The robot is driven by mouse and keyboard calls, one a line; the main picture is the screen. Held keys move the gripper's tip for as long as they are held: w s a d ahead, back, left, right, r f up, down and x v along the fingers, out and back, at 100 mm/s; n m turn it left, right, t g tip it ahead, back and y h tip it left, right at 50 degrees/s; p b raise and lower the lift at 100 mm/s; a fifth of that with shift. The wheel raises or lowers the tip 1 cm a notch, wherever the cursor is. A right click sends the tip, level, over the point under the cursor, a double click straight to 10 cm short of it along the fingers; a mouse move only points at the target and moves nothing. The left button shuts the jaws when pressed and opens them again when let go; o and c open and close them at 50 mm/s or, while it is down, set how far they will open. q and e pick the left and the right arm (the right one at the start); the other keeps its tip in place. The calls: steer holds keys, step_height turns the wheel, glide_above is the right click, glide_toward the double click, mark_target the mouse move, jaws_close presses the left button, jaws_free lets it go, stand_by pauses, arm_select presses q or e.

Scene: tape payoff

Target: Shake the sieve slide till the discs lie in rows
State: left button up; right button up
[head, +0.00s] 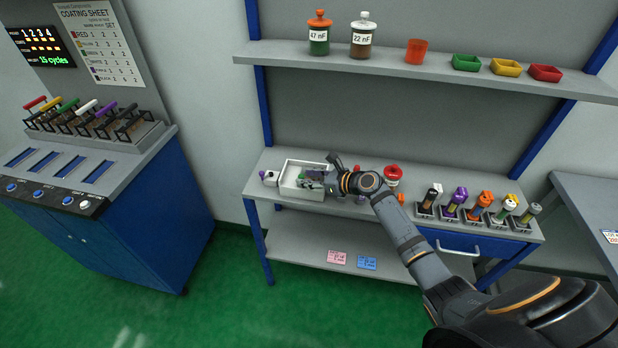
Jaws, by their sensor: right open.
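A shallow white tray (284,183) sits on the left part of the workbench. It may be the sieve slide, but I cannot tell. My right gripper (316,178) is open at the tray's right side and covers part of its inside. Small dark and greenish shapes show near the fingertips, too small to identify. No discs can be made out, in rows or otherwise. Whether the gripper touches the tray is unclear. My left gripper is not in view.
A small white item with a purple knob (270,178) stands left of the tray. A red-topped container (392,175) stands behind my right arm. Several coloured tools in holders (458,202) line the bench's right. A shelf (400,65) with jars and bins hangs above.

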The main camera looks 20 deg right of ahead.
steer(key=v, duration=1.2)
steer(key=shift+f, duration=0.1)
